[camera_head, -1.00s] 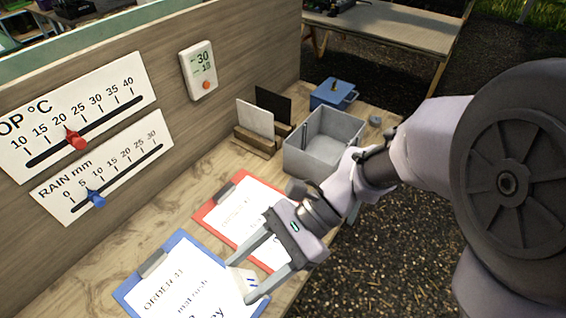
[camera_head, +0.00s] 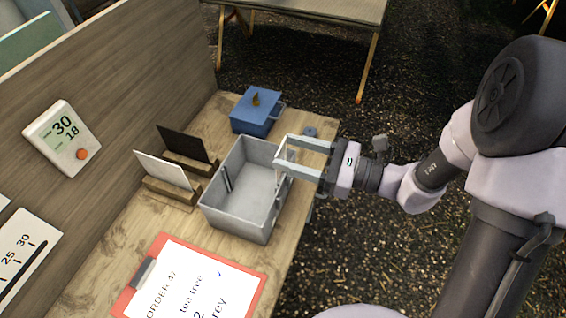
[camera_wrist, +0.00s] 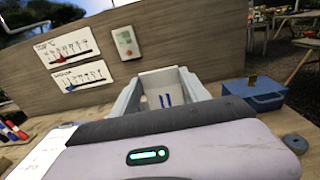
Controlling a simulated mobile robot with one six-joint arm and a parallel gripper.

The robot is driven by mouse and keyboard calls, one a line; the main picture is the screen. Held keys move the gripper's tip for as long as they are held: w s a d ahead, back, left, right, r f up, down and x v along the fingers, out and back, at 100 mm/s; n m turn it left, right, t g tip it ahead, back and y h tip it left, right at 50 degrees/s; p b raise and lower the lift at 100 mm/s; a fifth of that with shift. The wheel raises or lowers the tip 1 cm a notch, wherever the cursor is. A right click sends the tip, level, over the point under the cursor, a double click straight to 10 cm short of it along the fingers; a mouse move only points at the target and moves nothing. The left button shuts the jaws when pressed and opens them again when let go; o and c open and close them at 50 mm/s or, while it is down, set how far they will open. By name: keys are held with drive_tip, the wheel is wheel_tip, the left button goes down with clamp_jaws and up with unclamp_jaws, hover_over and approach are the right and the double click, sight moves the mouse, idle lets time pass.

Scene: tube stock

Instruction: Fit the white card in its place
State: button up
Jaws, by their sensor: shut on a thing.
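My gripper (camera_head: 281,152) is over the right rim of the open grey bin (camera_head: 215,217). It is shut on a small white card with two blue stripes (camera_wrist: 164,99), which shows between the fingers in the wrist view. In the head view the held card is seen nearly edge-on at the fingertips. Dark upright slot lines (camera_head: 227,178) show on the bin's inner left wall. The bin looks empty. Whether the card touches the bin cannot be told.
Left of the bin, a larger white card (camera_head: 163,171) and a black card (camera_head: 184,143) stand in wooden blocks. A blue box (camera_head: 256,117) stands behind. A red clipboard (camera_head: 130,297) lies in front. A display (camera_head: 63,139) hangs on the back panel.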

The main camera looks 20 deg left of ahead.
drive_tip(key=shift+w+d, duration=0.1)
drive_tip(key=shift+w, duration=0.15)
wheel_tip(320, 180, down, 6)
drive_tip(key=b, duration=0.4)
drive_tip(key=shift+s+r+b, duration=0.1)
drive_tip(key=shift+s+b, duration=0.05)
drive_tip(key=shift+b, duration=0.2)
drive_tip(key=shift+f+b, duration=0.8)
drive_tip(key=shift+f, duration=0.1)
wheel_tip(320, 180, down, 3)
drive_tip(key=shift+r+b, duration=0.2)
drive_tip(key=shift+b, duration=0.9)
